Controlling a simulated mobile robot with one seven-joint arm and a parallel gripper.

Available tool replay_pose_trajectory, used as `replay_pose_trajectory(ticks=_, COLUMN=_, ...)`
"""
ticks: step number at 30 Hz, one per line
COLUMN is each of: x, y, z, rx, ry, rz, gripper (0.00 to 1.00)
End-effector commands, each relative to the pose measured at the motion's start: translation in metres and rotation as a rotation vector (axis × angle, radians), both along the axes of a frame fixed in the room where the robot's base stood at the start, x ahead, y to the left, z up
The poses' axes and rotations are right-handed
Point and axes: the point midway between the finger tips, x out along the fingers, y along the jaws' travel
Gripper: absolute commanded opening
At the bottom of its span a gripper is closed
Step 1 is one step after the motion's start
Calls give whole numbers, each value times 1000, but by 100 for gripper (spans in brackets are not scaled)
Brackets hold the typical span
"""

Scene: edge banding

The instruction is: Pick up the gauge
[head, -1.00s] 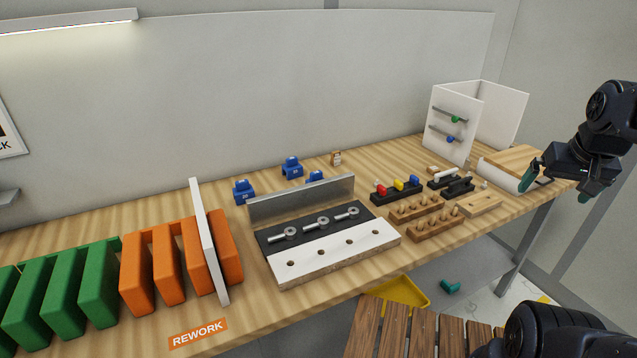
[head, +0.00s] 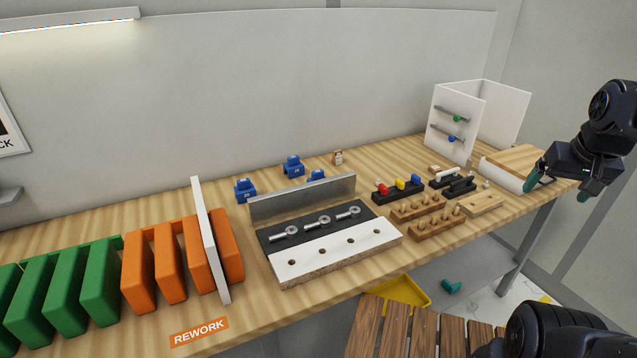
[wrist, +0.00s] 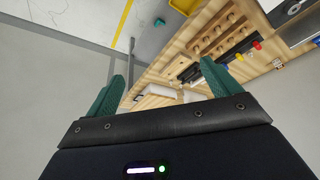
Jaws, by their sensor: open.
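I cannot tell for certain which thing is the gauge. Three small blue blocks with pale labels stand at the back of the bench: one at the left (head: 245,190), one in the middle (head: 293,166) and one half hidden (head: 316,176) behind a grey metal plate. My gripper (head: 557,188) is open and empty at the bench's right end, with green fingers apart, well away from the blue blocks. In the wrist view my gripper (wrist: 163,76) has nothing between its fingertips, and the bench lies beyond them.
A white drilled panel (head: 335,255) with bolts behind it lies mid-bench. Orange (head: 140,275) and green (head: 60,295) racks stand left. Wooden peg blocks (head: 437,225), a black holder (head: 398,191) and a white cabinet (head: 453,120) stand right. A slatted wooden top (head: 420,330) is in front.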

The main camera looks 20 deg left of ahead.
Motion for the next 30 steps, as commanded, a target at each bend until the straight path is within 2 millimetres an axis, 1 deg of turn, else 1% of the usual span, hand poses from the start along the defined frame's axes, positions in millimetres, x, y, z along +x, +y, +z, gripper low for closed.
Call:
replay_pose_trajectory(ticks=5, x=2, y=1, z=1, rx=0, ry=1, rz=3, gripper=89)
replay_pose_trajectory(ticks=8, x=10, y=5, z=6, rx=-2, ry=8, rz=19, gripper=89)
replay_pose_trajectory(ticks=10, x=21, y=10, z=11, rx=-4, ry=18, rz=37, gripper=89)
replay_pose_trajectory(ticks=14, x=52, y=27, z=24, rx=-10, ry=43, rz=89, gripper=89)
replay_pose_trajectory(ticks=20, x=101, y=61, z=40, rx=-21, ry=81, rz=173, gripper=89)
replay_pose_trajectory(ticks=26, x=149, y=104, z=47, rx=-34, ry=117, rz=258, gripper=89)
replay_pose_trajectory(ticks=30, x=181, y=139, z=47, rx=-44, ry=143, rz=316, gripper=89)
